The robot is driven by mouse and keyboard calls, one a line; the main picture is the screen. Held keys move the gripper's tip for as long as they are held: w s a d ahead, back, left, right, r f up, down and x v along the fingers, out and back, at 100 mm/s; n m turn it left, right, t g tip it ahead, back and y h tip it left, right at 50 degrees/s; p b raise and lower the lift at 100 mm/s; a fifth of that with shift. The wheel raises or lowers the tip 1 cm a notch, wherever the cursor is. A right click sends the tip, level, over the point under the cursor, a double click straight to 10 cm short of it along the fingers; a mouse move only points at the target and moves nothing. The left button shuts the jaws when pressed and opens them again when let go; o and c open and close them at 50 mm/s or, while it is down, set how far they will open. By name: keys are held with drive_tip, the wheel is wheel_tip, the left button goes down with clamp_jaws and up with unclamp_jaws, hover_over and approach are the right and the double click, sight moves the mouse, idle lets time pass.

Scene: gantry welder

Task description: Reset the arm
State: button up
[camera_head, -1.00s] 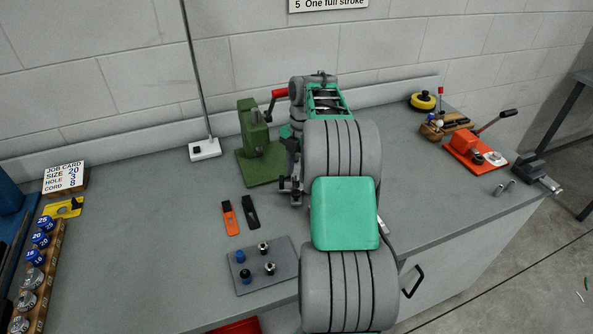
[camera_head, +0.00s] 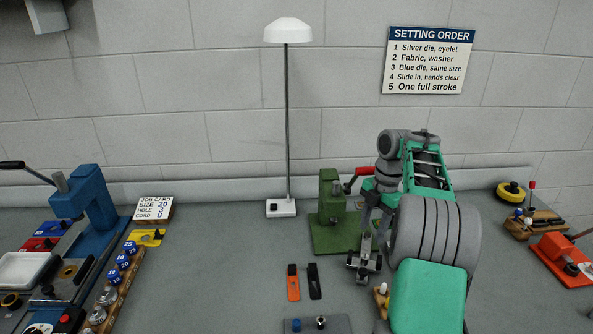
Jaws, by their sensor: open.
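My arm, grey and green, is folded up on the right of the view, in front of the bench. My gripper (camera_head: 364,268) hangs from it with its jaws open, and nothing shows between them. It appears just right of and in front of the green press (camera_head: 329,212) with the red-handled lever. I cannot tell its exact height above the bench. Part of the bench behind the arm is hidden.
A blue press (camera_head: 92,205) and a die rack (camera_head: 117,280) stand at left. An orange tool (camera_head: 293,283), a black tool (camera_head: 314,281) and a grey plate (camera_head: 325,325) lie near the gripper. A lamp (camera_head: 287,120) stands behind. An orange press (camera_head: 562,258) is at right. The bench centre-left is clear.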

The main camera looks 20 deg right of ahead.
drive_tip(key=s+a+r+m+t, duration=0.1)
drive_tip(key=s+a+r+m, duration=0.2)
drive_tip(key=a, duration=0.5)
drive_tip(key=a+r+m+t, duration=0.1)
drive_tip(key=a+r+m, duration=0.1)
drive_tip(key=a+m, duration=0.5)
drive_tip(key=s+a+f+m+t, duration=0.1)
drive_tip(key=s+a+f+m, duration=0.1)
drive_tip(key=s+a+m, duration=0.3)
drive_tip(key=s+a+f+m+t+h, duration=0.1)
drive_tip(key=s+a+f+m, duration=0.2)
drive_tip(key=s, duration=0.6)
drive_tip(key=a+m, duration=0.2)
drive_tip(key=a, duration=0.1)
drive_tip(key=shift+s+a+m+h, duration=0.2)
drive_tip(key=shift+s+m+h, duration=0.1)
drive_tip(key=shift+s, duration=0.1)
